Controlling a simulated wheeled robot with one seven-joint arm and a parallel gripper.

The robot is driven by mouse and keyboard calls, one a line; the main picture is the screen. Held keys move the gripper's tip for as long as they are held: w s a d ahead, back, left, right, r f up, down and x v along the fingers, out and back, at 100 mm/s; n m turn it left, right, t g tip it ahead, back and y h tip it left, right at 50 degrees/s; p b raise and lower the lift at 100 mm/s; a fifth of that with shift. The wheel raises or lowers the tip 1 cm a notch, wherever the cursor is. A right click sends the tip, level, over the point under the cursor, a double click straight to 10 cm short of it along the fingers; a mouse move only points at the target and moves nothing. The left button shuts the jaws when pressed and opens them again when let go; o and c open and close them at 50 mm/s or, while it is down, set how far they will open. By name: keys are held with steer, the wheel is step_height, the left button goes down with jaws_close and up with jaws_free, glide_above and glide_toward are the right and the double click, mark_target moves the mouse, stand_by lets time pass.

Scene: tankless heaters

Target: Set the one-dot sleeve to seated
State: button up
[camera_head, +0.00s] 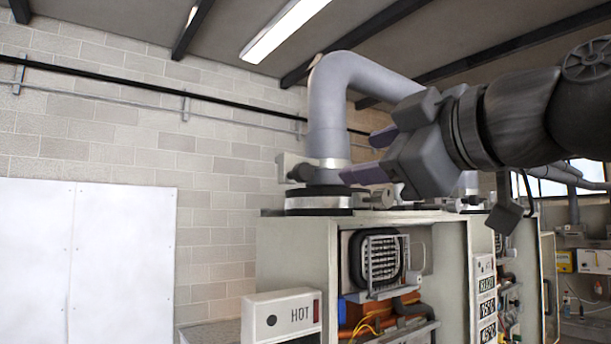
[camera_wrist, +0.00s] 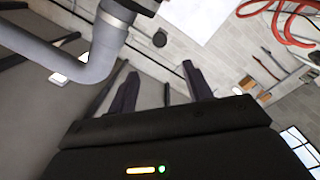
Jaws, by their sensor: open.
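A grey bent flue pipe (camera_head: 330,100) rises from the top of the nearest heater cabinet (camera_head: 290,245). Below are a black ring and a silver collar (camera_head: 318,202) on the cabinet top. I cannot tell which part is the sleeve; a single dot shows on the HOT panel (camera_head: 283,315). My gripper (camera_head: 370,155) is open and empty, just right of the pipe's lower end. In the wrist view the pipe (camera_wrist: 95,55) is left of my gripper (camera_wrist: 158,88).
A second heater cabinet (camera_head: 484,240) with digital readouts stands to the right. Small fittings (camera_head: 378,198) lie on the cabinet top below my gripper. A white wall panel (camera_head: 85,260) is at left. Red hoses (camera_wrist: 285,20) show in the wrist view.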

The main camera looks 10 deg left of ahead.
mark_target(307, 172)
steer(key=shift+w+a, duration=0.1)
steer(key=shift+w, duration=0.05)
steer(key=shift+a, duration=0.1)
steer(key=p+x, duration=0.7)
steer(key=x, duration=0.9)
steer(key=shift+w, duration=0.15)
steer(key=shift+w+a+f+p, duration=0.1)
steer(key=shift+w+a+p, duration=0.25)
steer(key=shift+w+p, duration=0.05)
